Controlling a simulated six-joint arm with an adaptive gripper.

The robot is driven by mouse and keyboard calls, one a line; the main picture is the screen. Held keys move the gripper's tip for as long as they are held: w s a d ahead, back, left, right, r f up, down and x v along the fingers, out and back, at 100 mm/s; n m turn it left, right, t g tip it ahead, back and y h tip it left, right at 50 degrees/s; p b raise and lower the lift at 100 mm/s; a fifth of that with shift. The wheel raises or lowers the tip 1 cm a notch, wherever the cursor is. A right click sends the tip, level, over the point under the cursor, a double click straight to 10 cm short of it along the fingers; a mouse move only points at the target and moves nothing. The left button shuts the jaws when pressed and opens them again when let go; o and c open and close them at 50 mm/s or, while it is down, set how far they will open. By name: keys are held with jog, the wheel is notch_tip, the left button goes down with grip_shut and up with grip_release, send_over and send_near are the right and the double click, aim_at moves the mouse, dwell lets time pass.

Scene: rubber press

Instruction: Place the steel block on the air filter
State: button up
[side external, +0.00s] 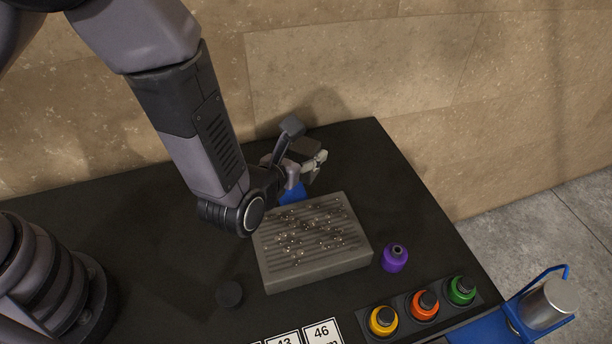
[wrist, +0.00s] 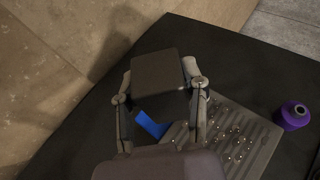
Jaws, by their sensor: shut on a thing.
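The steel block, a dark flat-faced block (wrist: 158,68), is between the two fingers of my gripper (wrist: 162,88) in the wrist view. My gripper is shut on it. In the side view the block (side external: 305,149) shows partly behind my gripper (side external: 307,166), near the back of the table. A grey ridged slab (side external: 318,270), which looks like the air filter, lies in front of my gripper. Small shiny balls are scattered over its top. It also shows in the wrist view (wrist: 260,150), below and right of the block. I cannot tell the block's height above the table.
A blue piece (side external: 291,192) lies behind the slab, partly hidden by my gripper. A purple bottle (side external: 395,258) stands right of the slab, and a dark round piece (side external: 229,294) lies at its left. Yellow, orange and green capped bottles (side external: 424,304) stand in a front rack.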

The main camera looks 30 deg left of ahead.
jog(key=w+d+f, duration=0.1)
jog(key=f, duration=0.1)
jog(key=w+d+f, duration=0.2)
jog(key=f, duration=0.1)
jog(key=shift+w+f, duration=0.35)
jog(key=shift+w, duration=0.05)
jog(key=shift+f, duration=1.5)
jog(key=shift+f, duration=0.15)
jog(key=o, duration=1.2)
jog(key=shift+a, duration=0.1)
